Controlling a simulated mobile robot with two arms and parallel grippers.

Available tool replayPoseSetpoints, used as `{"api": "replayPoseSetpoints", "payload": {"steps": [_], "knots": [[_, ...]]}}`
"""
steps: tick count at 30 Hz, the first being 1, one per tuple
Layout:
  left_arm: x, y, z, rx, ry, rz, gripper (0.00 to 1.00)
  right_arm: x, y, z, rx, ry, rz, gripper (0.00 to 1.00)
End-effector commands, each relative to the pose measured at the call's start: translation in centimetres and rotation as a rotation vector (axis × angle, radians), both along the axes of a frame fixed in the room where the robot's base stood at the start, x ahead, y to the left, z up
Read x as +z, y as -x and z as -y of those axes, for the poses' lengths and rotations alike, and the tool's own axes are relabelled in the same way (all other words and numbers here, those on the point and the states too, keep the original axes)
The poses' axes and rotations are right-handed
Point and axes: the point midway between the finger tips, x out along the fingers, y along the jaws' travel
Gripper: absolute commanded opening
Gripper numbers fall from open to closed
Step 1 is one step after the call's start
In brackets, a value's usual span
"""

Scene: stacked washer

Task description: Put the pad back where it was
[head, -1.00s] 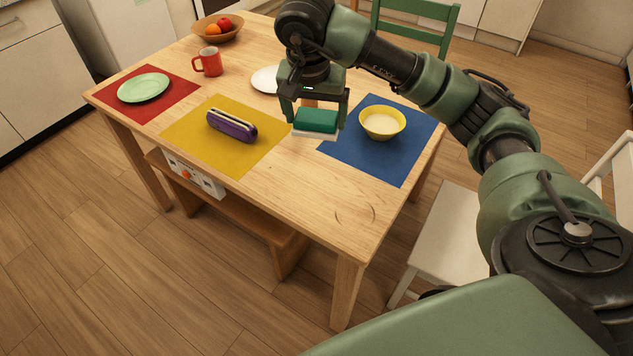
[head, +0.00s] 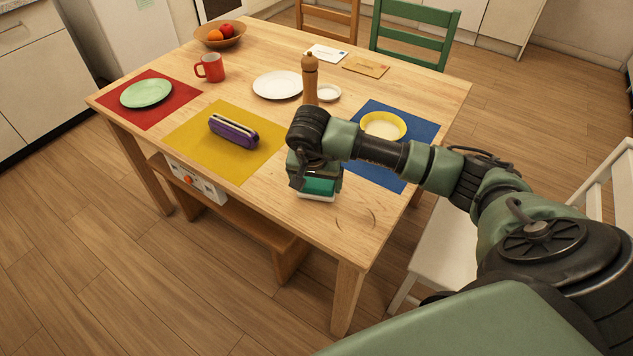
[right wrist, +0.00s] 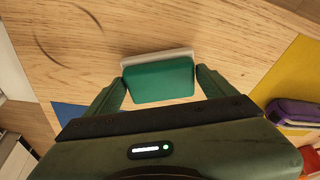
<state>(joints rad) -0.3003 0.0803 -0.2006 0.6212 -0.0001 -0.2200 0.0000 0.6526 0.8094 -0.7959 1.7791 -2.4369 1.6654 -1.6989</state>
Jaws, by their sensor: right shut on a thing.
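The pad (head: 320,187) is a green block with a white layer on its underside. My right gripper (head: 316,184) is shut on it, near the table's front edge, right of the yellow mat. In the right wrist view the pad (right wrist: 160,80) sits between the two fingers, green face toward the camera and white edge at the far side. The right gripper (right wrist: 163,82) has a finger at each end of it. I cannot tell whether the pad touches the table. My left gripper is not in view.
The wooden table (head: 270,201) holds a purple case (head: 233,132) on the yellow mat (head: 187,136), a yellow bowl (head: 383,126) on the blue mat (head: 414,130), a pepper mill (head: 310,80) and a white plate (head: 277,85). Bare wood surrounds the pad at the front.

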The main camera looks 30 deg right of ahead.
Motion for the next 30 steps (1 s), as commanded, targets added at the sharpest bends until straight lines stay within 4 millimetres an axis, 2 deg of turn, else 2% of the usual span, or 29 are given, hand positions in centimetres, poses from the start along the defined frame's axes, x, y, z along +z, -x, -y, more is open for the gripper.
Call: {"api": "replayPoseSetpoints", "payload": {"steps": [2,11,12,13,14,24,26,30], "knots": [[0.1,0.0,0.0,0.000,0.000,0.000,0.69,-0.6,0.0,0.0,0.000,-0.001,0.001,0.48],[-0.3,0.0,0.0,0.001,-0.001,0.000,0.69,-0.9,0.0,0.0,0.000,0.001,0.002,0.48],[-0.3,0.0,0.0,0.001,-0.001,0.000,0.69,-0.9,0.0,0.0,0.000,0.000,0.001,0.88],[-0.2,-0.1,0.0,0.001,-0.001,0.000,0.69,-0.8,0.0,0.0,0.000,0.000,0.001,0.97],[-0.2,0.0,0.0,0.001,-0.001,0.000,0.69,-0.8,0.0,0.0,0.000,0.000,0.001,1.00],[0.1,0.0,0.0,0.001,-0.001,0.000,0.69,-0.1,0.0,-0.1,0.001,-0.001,0.003,1.00],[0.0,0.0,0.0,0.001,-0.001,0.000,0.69,0.6,0.1,-0.2,0.001,-0.001,0.005,1.00],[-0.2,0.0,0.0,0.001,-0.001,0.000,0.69,3.3,0.6,-0.8,0.003,0.000,0.008,1.00]]}}
